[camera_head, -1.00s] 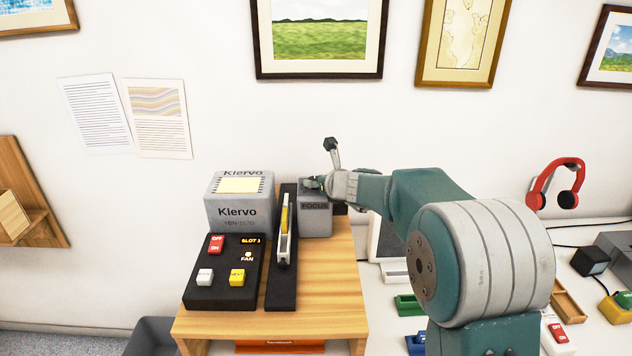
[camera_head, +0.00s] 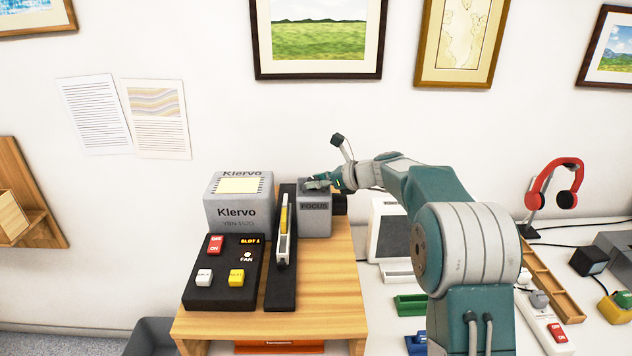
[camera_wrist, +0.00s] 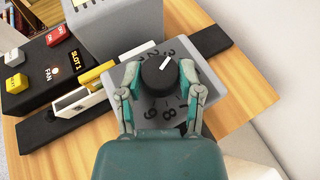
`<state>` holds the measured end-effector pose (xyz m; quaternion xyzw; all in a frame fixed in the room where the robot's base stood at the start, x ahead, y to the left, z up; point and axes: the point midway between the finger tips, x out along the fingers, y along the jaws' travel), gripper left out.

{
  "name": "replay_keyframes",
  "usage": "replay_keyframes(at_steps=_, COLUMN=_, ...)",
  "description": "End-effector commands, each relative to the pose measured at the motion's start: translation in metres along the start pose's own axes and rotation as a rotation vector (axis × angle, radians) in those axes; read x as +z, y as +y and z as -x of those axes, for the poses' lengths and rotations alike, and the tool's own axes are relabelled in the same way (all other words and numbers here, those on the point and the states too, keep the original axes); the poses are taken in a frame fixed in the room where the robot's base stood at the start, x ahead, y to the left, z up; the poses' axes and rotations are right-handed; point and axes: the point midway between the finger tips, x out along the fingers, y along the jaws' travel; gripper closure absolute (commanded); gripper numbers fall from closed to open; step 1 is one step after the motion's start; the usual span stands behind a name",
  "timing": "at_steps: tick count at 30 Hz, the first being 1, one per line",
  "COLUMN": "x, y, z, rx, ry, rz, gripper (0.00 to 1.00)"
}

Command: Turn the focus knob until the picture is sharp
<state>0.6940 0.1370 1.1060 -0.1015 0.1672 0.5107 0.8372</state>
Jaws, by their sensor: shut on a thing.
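The focus unit (camera_head: 314,222) is a grey box labelled FOCUS on the wooden stand. In the wrist view its round black focus knob (camera_wrist: 158,78) has a white pointer line aimed to the upper right, over a numbered dial (camera_wrist: 165,113). My gripper (camera_wrist: 159,84) has one finger on each side of the knob and is shut on it. In the head view my gripper (camera_head: 318,184) reaches the box from the right and covers the knob. The grey Klervo projector (camera_head: 238,212) stands left of it. No projected picture can be made out on the wall.
A black control panel (camera_head: 225,272) with red, white and yellow buttons sits in front of the projector. A black rail with a slide holder (camera_head: 284,235) lies between projector and focus box. A red headphone set (camera_head: 556,188) stands right.

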Motion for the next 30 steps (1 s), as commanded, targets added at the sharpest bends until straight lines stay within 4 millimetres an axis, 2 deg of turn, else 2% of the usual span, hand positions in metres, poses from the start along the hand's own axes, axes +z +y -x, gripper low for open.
replay_keyframes(at_steps=9, x=-0.0021, y=-0.0021, z=-0.0009, rx=0.090, ry=0.002, rz=0.036, gripper=1.00)
replay_keyframes(at_steps=23, x=-0.0019, y=-0.0023, z=-0.0007, rx=0.099, ry=0.002, rz=0.040, gripper=1.00)
replay_keyframes(at_steps=24, x=-0.0018, y=-0.0024, z=-0.0007, rx=0.099, ry=0.002, rz=0.040, gripper=0.35)
replay_keyframes(at_steps=25, x=-0.0018, y=-0.0023, z=-0.0007, rx=0.099, ry=0.002, rz=0.040, gripper=0.22)
replay_keyframes(at_steps=26, x=-0.0016, y=-0.0023, z=-0.0006, rx=0.099, ry=0.002, rz=0.040, gripper=0.18)
replay_keyframes(at_steps=30, x=-0.0008, y=-0.0015, z=-0.0001, rx=0.100, ry=0.001, rz=0.041, gripper=0.18)
